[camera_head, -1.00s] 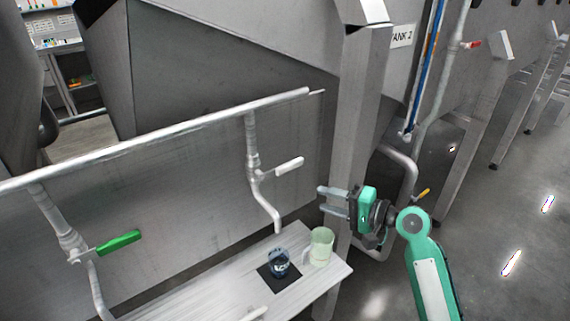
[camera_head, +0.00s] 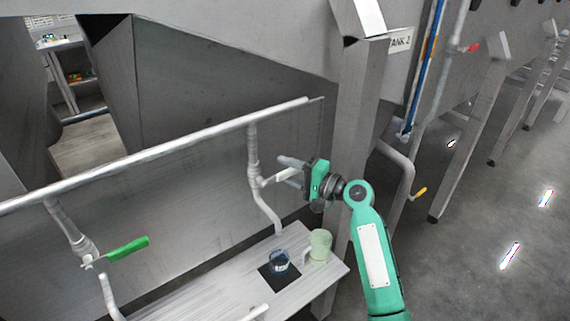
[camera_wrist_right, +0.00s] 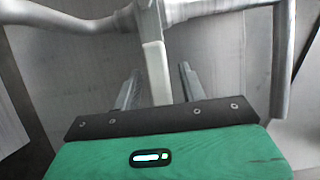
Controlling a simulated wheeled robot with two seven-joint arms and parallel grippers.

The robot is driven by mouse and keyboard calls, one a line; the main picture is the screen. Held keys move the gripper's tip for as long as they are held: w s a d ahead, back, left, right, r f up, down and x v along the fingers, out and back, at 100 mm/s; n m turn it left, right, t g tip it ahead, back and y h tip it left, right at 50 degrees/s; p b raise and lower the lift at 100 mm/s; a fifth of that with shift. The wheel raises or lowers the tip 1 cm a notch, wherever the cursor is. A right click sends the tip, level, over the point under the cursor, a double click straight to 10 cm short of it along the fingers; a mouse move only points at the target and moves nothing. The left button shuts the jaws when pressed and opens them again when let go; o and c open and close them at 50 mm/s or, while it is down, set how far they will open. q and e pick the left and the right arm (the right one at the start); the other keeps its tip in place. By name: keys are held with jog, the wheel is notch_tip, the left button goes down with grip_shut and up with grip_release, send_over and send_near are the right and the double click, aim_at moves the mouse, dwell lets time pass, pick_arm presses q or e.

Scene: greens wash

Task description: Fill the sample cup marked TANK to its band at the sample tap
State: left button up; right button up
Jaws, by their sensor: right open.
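A clear bluish cup (camera_head: 279,262) stands on a black square mat (camera_head: 268,281) on the bench, below the spout of the right-hand tap (camera_head: 256,180). Any mark or band on it is too small to read. That tap has a white lever (camera_head: 276,177). My right gripper (camera_head: 288,170) is open at this lever. In the right wrist view the white lever (camera_wrist_right: 154,72) lies between the two open fingers (camera_wrist_right: 160,88), with gaps on both sides. My left gripper is not in view.
A pale green mug (camera_head: 320,244) stands right of the cup on the bench (camera_head: 225,279). A second tap with a green lever (camera_head: 128,248) is at left. A steel leg (camera_head: 352,130) rises beside my right arm. A pipe (camera_head: 150,154) runs above the taps.

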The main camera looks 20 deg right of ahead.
jog(key=shift+w+a, duration=0.35)
jog(key=shift+w, duration=0.05)
grip_shut()
jog(key=shift+s+a+r+n+g+h+p, duration=0.1)
jog(key=shift+r+n+g+h+p, duration=0.15)
jog(key=shift+r+n, duration=0.45)
jog(key=shift+a+r+n+g+h+p, duration=0.15)
jog(key=shift+r+n+h+p, duration=0.25)
jog(key=shift+n, duration=0.5)
jog(key=shift+d, duration=0.1)
grip_release()
